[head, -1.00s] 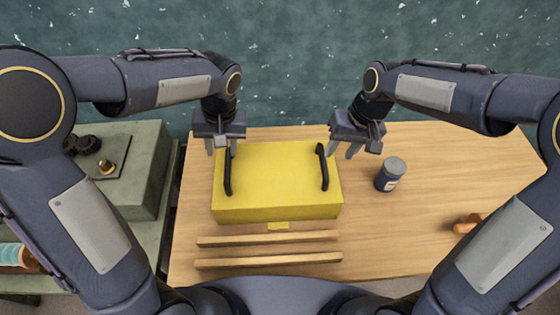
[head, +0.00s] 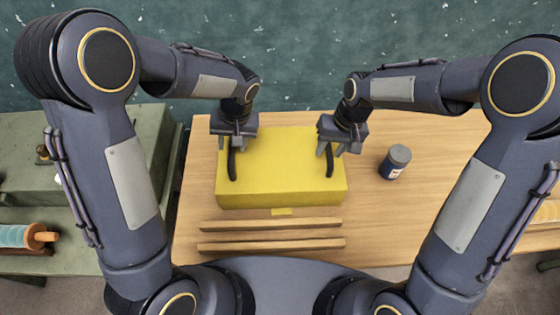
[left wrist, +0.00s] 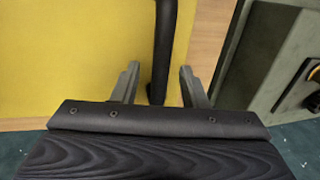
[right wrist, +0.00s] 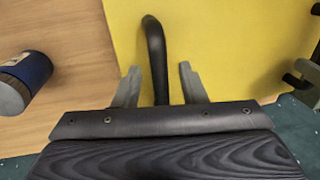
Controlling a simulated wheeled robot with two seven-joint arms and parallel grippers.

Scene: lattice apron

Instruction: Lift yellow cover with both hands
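The yellow cover (head: 280,165) is a box-shaped lid on the wooden table, with a black handle on each side. My left gripper (head: 232,147) is at the far end of the left handle (head: 233,165). In the left wrist view its open fingers (left wrist: 157,85) stand on either side of the handle (left wrist: 165,50), with gaps. My right gripper (head: 331,150) is at the far end of the right handle (head: 330,163). In the right wrist view its open fingers (right wrist: 157,84) stand on either side of the handle (right wrist: 156,55), with gaps. What lies under the cover is hidden.
A dark blue jar (head: 395,162) with a grey lid stands to the right. A green bench (head: 80,225) is at the left. The table right of the jar is clear.

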